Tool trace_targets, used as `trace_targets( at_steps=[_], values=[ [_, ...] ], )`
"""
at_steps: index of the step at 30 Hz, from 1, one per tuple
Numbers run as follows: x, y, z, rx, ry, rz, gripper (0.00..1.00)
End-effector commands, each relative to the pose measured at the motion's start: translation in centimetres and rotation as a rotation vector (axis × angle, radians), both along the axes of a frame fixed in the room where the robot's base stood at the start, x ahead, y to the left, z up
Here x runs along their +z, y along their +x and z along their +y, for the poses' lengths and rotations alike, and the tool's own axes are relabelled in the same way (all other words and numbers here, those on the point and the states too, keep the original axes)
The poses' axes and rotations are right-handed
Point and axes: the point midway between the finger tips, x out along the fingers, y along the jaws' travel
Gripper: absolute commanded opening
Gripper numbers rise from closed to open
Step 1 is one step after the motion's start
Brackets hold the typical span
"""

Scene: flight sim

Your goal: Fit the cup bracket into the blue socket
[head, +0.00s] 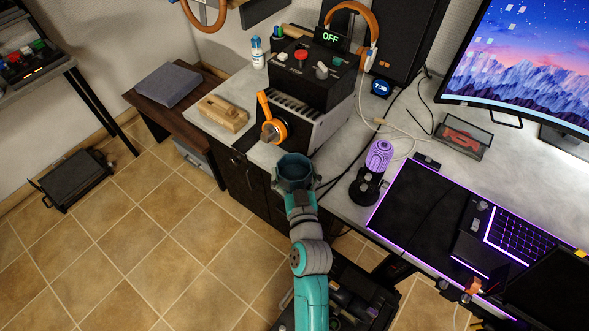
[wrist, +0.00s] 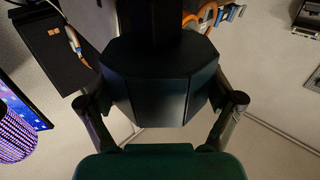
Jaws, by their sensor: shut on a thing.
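The cup bracket (head: 294,168) is a dark blue-grey, many-sided cup shape at the end of my teal arm, in front of the desk edge in the head view. My gripper (head: 298,190) is shut on it. In the wrist view the bracket (wrist: 145,88) fills the middle, with a gripper finger (wrist: 163,100) pair on either side of it. The bracket hides much of what lies beyond it. I cannot make out a blue socket in either view.
A black control box (head: 312,75) with an orange-ringed knob stands on the desk beyond the bracket. A purple joystick (head: 378,158) stands to the right, near the desk edge. A wooden block (head: 222,113) lies left. Open tiled floor (head: 180,230) is at left.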

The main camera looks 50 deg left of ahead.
Motion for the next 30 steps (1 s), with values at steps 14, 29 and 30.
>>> trace_targets(
  at_steps=[14,29,30],
  values=[
    [-0.8,0.0,0.0,0.000,0.002,0.001,0.51],
    [-1.6,0.0,0.0,0.000,0.002,0.001,0.51],
    [-1.7,0.0,0.0,0.000,0.001,0.000,0.51]
  ],
)
